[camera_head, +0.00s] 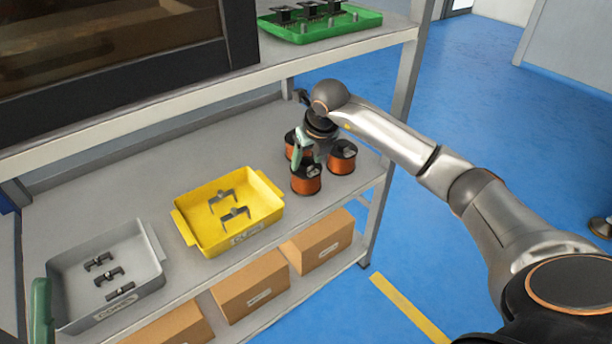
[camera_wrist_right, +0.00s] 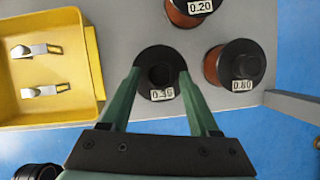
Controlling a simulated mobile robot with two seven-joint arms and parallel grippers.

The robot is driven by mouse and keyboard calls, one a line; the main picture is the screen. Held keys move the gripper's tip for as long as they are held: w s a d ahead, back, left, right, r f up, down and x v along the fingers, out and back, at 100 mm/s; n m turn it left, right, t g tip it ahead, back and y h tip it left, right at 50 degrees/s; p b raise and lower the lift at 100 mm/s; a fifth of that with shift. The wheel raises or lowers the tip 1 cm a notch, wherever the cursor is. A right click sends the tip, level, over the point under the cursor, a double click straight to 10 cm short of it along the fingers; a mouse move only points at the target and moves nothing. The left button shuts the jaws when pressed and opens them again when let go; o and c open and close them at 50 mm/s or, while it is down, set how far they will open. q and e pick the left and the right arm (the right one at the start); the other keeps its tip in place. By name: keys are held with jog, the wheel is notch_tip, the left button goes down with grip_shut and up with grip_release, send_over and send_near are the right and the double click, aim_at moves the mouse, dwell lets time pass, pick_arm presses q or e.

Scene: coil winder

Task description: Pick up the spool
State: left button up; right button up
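Three copper-wound spools with black flanges stand upright on the middle shelf: a front spool (camera_head: 306,180), a right spool (camera_head: 342,157) and a rear-left spool (camera_head: 291,146), partly hidden by my gripper. My right gripper (camera_head: 304,160) is above the front spool, pointing down. In the right wrist view its green fingers (camera_wrist_right: 160,74) are spread, one on each side of the front spool's top (camera_wrist_right: 160,66); I see no clear grip. The others there are labelled 0.20 (camera_wrist_right: 190,12) and 0.80 (camera_wrist_right: 238,65). Only a green finger of my left gripper (camera_head: 40,312) shows, lower left.
A yellow bin (camera_head: 187,238) with metal brackets stands left of the spools. A grey bin (camera_head: 150,285) is farther left. Cardboard boxes (camera_head: 250,287) fill the shelf below. A green tray (camera_head: 365,22) sits on the shelf above; a shelf post (camera_head: 378,215) is at right.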

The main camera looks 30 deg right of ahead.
grip_shut()
dwell(0.6)
jog(key=shift+r, duration=0.1)
dwell(0.4)
